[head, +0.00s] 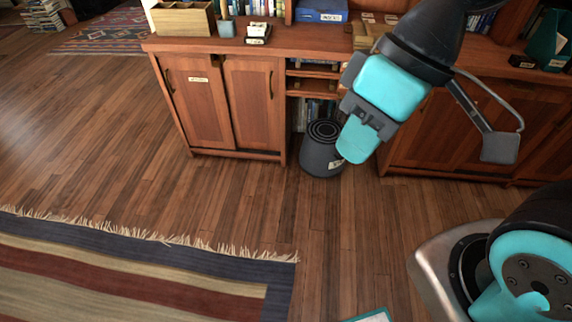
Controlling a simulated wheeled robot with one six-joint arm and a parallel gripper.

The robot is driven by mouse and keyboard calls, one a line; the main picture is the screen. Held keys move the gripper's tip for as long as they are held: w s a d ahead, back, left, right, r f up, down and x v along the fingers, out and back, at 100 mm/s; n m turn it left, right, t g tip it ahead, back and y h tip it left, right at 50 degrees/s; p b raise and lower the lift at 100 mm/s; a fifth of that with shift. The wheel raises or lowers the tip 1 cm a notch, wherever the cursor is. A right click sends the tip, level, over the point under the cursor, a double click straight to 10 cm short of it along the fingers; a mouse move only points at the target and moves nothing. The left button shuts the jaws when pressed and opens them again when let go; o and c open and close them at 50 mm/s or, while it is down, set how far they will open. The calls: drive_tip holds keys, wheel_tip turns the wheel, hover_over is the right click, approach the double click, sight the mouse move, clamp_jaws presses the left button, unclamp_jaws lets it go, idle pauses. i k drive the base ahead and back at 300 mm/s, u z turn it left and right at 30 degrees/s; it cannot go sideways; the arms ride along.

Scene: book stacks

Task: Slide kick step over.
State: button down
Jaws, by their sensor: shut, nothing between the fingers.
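The kick step (318,158) is a dark grey round drum with ringed top and a small pale label on its side. It stands upright on the wooden floor at the front of the open shelf bay between two cabinets, in the head view. My gripper (352,155), with teal fingers, is shut and empty. It appears over the right side of the kick step and hides part of it. I cannot tell whether the fingers touch it.
A wooden cabinet with two doors (228,100) stands left of the kick step, and another cabinet (440,135) stands to the right. A fringed striped rug (130,275) lies at the lower left. The wooden floor (235,200) between is clear. A teal-edged item (372,316) lies at the bottom edge.

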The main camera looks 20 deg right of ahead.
sight(319, 156)
drive_tip(key=u, duration=0.2)
drive_tip(key=i, duration=1.25)
drive_tip(key=z, duration=0.4)
